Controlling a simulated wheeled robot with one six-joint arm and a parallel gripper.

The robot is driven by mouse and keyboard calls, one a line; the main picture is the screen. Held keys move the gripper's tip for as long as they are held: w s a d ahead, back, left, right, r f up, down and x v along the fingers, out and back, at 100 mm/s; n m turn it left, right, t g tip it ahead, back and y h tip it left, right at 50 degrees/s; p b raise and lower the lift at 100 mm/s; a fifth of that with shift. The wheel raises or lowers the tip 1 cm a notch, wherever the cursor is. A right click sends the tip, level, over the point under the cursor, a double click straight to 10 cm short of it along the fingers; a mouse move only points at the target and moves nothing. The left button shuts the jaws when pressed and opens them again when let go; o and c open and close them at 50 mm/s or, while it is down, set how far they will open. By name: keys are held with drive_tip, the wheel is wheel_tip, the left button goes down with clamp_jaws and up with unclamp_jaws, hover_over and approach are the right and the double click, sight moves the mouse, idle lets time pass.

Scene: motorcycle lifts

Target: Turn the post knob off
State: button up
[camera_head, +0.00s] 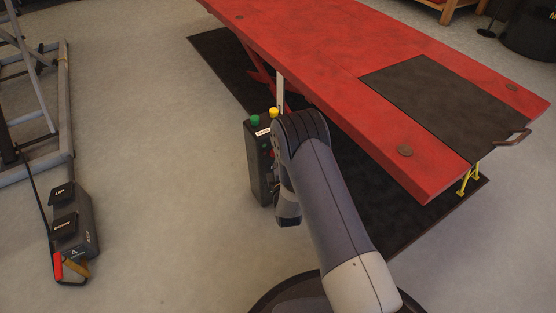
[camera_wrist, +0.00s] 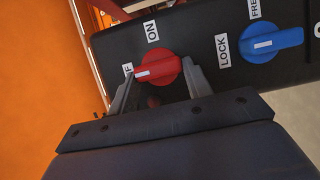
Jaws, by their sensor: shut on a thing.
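The red post knob (camera_wrist: 160,68) sits on a dark panel in the wrist view. Its white pointer mark is on its left side, towards a partly hidden label (camera_wrist: 128,70) of which an F shows; an ON label (camera_wrist: 152,31) is above it. My gripper (camera_wrist: 157,72) is shut on the red knob, one finger on each side. In the head view the dark control post (camera_head: 259,165) stands beside the red lift, with green and yellow buttons on top. My arm covers part of the post's face and hides the grip there.
A blue knob (camera_wrist: 272,44) with LOCK and FREE labels is just right of my gripper. The red lift table (camera_head: 330,60) lies behind and right of the post. A pedal box (camera_head: 84,232) lies on the floor at left; the floor between is clear.

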drive_tip(key=o, duration=1)
drive_tip(key=p+v, duration=0.3)
drive_tip(key=v, duration=0.8)
drive_tip(key=shift+w+a, duration=0.1)
drive_tip(key=b+x, duration=0.3)
drive_tip(key=x, duration=0.7)
drive_tip(key=shift+w, duration=0.4)
drive_tip(key=shift+s, duration=0.15)
